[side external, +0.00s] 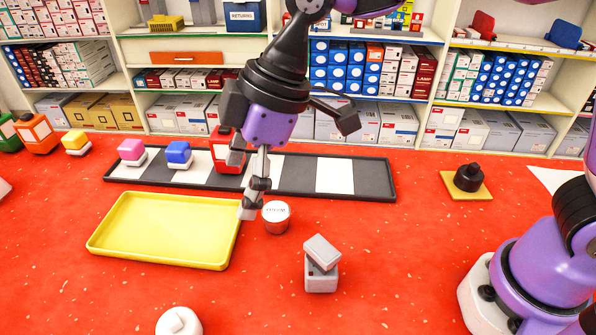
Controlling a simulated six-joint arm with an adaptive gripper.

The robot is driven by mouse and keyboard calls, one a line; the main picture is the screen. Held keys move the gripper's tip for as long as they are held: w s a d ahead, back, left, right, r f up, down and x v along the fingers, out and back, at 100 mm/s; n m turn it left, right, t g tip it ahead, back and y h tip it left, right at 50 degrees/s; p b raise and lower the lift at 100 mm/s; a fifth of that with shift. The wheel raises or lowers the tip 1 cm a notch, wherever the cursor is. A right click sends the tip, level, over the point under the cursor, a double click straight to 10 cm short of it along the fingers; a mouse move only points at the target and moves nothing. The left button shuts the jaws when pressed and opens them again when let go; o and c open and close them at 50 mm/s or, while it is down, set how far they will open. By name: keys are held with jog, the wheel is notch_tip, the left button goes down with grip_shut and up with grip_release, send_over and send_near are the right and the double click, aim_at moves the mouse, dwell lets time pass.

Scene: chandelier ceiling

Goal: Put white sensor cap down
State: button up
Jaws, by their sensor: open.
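My gripper (252,198) is open and points down, its lower tip between the yellow tray and a small round pot. The pot (277,218) has a white lettered top and a reddish side. It stands upright on the red surface just right of the tip; I cannot tell whether they touch. A white round cap-like piece (179,322) with a raised middle sits at the bottom edge, partly cut off. I cannot tell for sure which of these is the white sensor cap. Nothing clearly shows held in my gripper.
The yellow tray (165,231) is empty. Behind it, a black-and-white strip (360,178) carries pink, blue and red items. A grey box with a tilted top (321,265) stands front centre. A black knob (468,178) sits on a yellow plate at right. Stocked shelves line the back.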

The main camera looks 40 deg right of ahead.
jog(key=s+d+m+t+h, duration=0.1)
jog(key=s+d+m, duration=0.2)
jog(key=d, duration=0.5)
jog(key=s+d+m+t+h, duration=0.1)
jog(key=s+d+m, duration=0.2)
jog(key=d+m, duration=0.3)
jog(key=s+d+m+t+h, duration=0.1)
jog(key=s+d+m+h, duration=0.1)
jog(key=d, duration=0.8)
jog(key=s+m, duration=0.1)
jog(key=m, duration=0.1)
jog(key=shift+s+r+m+t, duration=0.2)
jog(key=shift+r+m+t, duration=0.1)
jog(key=shift+t, duration=0.1)
